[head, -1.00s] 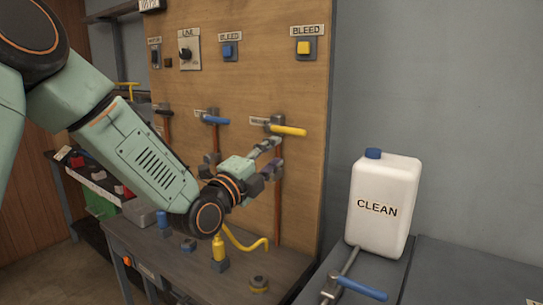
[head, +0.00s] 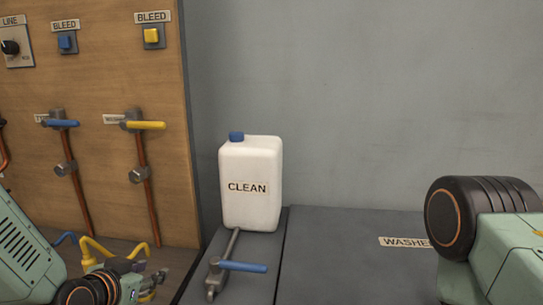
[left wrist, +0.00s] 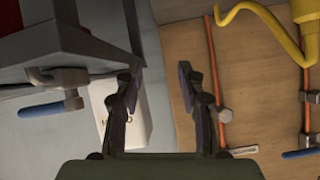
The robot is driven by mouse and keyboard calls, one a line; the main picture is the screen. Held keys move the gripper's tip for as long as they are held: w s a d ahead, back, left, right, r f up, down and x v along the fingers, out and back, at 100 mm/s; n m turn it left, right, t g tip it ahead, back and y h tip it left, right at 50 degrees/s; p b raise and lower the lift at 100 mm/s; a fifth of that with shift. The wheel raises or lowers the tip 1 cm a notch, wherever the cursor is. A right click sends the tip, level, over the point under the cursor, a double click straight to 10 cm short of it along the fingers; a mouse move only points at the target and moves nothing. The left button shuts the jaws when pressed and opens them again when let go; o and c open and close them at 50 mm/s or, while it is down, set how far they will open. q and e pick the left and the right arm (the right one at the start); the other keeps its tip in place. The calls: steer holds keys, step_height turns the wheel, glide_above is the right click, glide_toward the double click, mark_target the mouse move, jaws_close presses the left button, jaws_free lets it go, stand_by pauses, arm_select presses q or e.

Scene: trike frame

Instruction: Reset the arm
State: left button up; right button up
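My left arm's green link shows at the lower left of the head view. Its gripper (head: 150,266) is low in front of the wooden panel's lower right part, left of the white jug. In the left wrist view the two dark fingers (left wrist: 161,76) stand apart with nothing between them, so the gripper is open. A green and black part of my right arm shows at the right edge of the head view. The right gripper is out of the frame.
The wooden panel (head: 95,85) carries blue and yellow valve handles, pipes and bleed buttons. A white CLEAN jug (head: 250,205) stands on the grey bench (head: 345,265) behind a blue-handled tap (head: 243,266). A yellow hook-shaped pipe (head: 100,247) is close to my left gripper. The bench right of the jug is clear.

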arm_select(q)
steer(key=s+d+f+n+g, duration=0.1)
steer(key=s+f+g, duration=0.5)
steer(key=s+f, duration=0.6)
steer(key=s+d+f+n+g+y+b, duration=0.1)
steer(key=s+f+n+g, duration=0.2)
steer(key=s+f, duration=1)
steer(key=s+g, duration=0.2)
steer(key=s, duration=0.7)
steer(key=shift+d+g, duration=0.25)
steer(key=shift+g, duration=0.15)
steer(key=shift+s+f, duration=0.1)
